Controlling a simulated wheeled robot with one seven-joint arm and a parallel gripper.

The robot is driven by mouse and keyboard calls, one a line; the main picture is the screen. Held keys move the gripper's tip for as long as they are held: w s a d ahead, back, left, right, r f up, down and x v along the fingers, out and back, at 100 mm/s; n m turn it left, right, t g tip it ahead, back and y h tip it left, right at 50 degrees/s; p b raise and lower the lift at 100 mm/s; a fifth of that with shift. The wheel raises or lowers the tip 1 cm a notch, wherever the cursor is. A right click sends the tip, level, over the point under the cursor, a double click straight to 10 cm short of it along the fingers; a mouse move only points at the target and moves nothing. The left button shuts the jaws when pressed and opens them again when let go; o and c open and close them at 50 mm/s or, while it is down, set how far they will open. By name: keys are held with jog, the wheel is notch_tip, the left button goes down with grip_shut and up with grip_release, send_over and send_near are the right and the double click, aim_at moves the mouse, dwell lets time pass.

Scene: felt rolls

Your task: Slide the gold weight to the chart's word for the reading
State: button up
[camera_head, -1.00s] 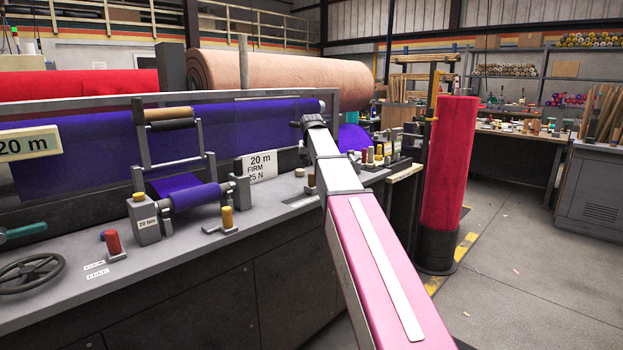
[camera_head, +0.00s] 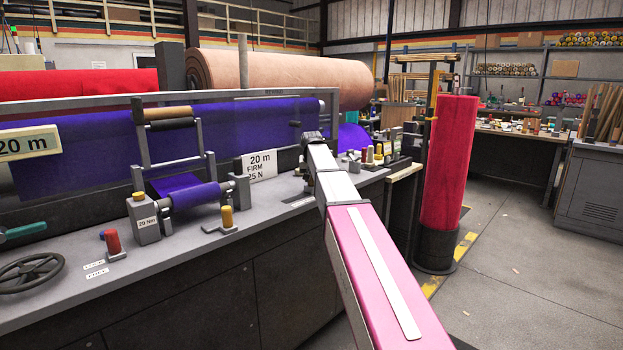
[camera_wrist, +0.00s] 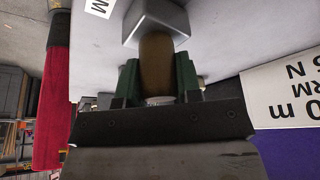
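In the wrist view, a dark brown-gold cylinder (camera_wrist: 157,52) on a grey block (camera_wrist: 156,20) lies between the green fingers of my gripper (camera_wrist: 158,82). The fingers are close along both sides; I cannot tell whether they press on it. Its shaded colour leaves unclear whether it is the gold weight. In the head view my arm mostly hides the gripper. A white card (camera_head: 261,166) reads "20 m", "FIRM" and what looks like "25 N"; part of it shows upside down in the wrist view (camera_wrist: 285,100). A cream sign (camera_head: 28,143) at left also reads "20 m".
A yellow-topped post (camera_head: 227,217), a block marked "20 Nm" (camera_head: 145,222), a red knob (camera_head: 112,241) and a handwheel (camera_head: 30,273) stand on the grey bench (camera_head: 190,252). A purple felt roll (camera_head: 90,160) runs behind. A red roll (camera_head: 448,165) stands upright at right.

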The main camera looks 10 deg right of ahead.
grip_shut()
jog(key=s+a, duration=0.3)
jog(key=a, duration=0.2)
jog(key=shift+s, duration=0.35)
jog(key=o, duration=0.9)
grip_release()
jog(key=shift+c, duration=0.2)
jog(key=shift+w, duration=0.1)
jog(key=v, duration=1)
jog(key=shift+r, duration=0.35)
